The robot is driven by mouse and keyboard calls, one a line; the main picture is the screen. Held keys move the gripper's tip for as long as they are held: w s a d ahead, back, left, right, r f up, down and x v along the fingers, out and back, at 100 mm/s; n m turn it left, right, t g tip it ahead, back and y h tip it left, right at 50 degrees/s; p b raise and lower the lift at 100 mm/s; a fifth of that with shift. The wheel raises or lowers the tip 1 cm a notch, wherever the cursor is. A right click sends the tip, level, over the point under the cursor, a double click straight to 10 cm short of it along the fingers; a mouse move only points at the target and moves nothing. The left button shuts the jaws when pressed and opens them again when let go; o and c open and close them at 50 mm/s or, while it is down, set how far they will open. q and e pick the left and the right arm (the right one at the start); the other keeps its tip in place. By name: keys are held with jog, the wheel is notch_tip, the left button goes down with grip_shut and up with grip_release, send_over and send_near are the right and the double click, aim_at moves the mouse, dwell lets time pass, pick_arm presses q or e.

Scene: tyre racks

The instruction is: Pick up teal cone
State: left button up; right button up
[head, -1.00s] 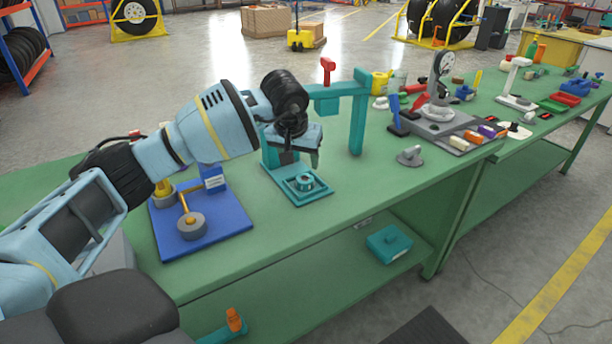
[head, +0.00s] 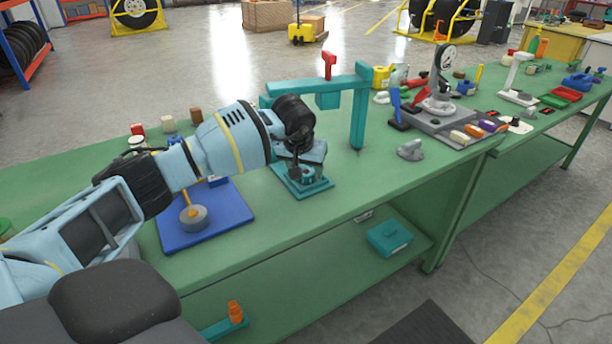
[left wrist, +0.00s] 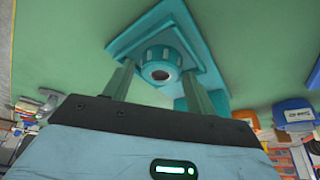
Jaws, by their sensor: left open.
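A round teal piece with a dark centre hole, which looks like the teal cone (left wrist: 161,66), sits on a square teal base plate (left wrist: 150,32) on the green bench. In the head view the teal cone (head: 308,174) is partly hidden by my left gripper (head: 302,168). In the left wrist view my left gripper (left wrist: 157,75) is open, with one finger on each side of the cone. Whether the fingers touch it I cannot tell. My right gripper is not in view.
A teal post with an overhead arm (head: 359,110) rises beside the plate. A blue base (head: 232,217) with a grey disc stands left. A grey knob-like piece (head: 410,150) and a dial gauge stand (head: 438,100) are right. The bench front between them is clear.

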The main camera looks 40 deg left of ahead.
aim_at(305, 173)
pick_arm(q)
jog(key=shift+f, duration=0.15)
jog(key=c, duration=0.8)
notch_tip(305, 173, up, 10)
jog(key=shift+r, duration=0.1)
